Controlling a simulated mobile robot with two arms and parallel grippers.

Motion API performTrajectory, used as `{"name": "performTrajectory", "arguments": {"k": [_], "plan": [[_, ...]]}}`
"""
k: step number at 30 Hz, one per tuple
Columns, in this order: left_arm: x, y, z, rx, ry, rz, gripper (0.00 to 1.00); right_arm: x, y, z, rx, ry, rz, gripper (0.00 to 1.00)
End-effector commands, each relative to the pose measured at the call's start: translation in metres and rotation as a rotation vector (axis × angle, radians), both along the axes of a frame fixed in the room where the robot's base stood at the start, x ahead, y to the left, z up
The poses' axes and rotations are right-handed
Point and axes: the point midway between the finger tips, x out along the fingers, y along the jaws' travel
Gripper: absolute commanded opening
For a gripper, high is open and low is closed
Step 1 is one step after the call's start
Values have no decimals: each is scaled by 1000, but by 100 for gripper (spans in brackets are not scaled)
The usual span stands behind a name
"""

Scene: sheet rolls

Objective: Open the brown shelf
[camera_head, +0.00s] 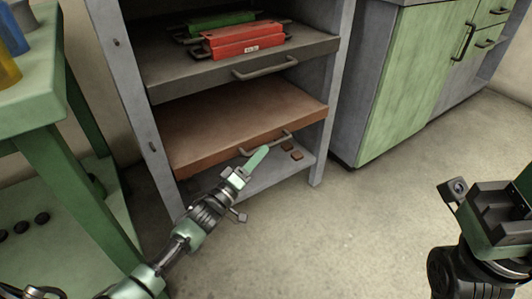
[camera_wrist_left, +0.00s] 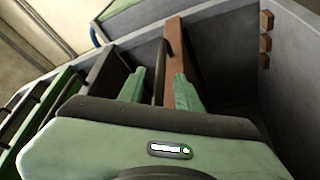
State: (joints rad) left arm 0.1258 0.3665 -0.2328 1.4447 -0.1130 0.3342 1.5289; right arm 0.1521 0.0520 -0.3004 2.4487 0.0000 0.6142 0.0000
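The brown shelf (camera_head: 240,115) is a flat board low in the grey rack, with a dark metal handle (camera_head: 282,136) on its front edge. The board's front lies about level with the rack's posts. My left gripper (camera_head: 257,160) is at this handle. In the left wrist view, its two green fingers (camera_wrist_left: 160,88) stand apart on either side of the handle bar (camera_wrist_left: 160,60), with gaps visible, so it is open around it. The brown front edge (camera_wrist_left: 174,38) shows behind the right finger. My right gripper (camera_head: 490,205) is at the right, away from the rack; its finger gap is unclear.
A dark grey shelf (camera_head: 225,70) above holds a red case (camera_head: 243,40) and a green case (camera_head: 222,20). A green table (camera_head: 40,110) stands left, a green cabinet (camera_head: 415,85) right. The floor in front is clear.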

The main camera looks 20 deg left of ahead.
Motion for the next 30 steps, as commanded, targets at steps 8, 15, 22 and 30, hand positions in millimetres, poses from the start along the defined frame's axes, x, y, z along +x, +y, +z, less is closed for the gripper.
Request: {"name": "performTrajectory", "arguments": {"k": [8, 15, 22, 30], "plan": [[33, -11, 5, 2, -1, 0, 34, -8, 1, 5, -3, -54, -3, 36], [37, -13, 7, 2, 2, 0, 34, -10, 2, 8, -5, -59, -4, 36], [37, -13, 7, 2, 2, 0, 0, -9, 2, 8, -5, -59, -4, 36], [37, -13, 7, 2, 2, 0, 0, -9, 2, 8, -5, -59, -4, 36]]}}
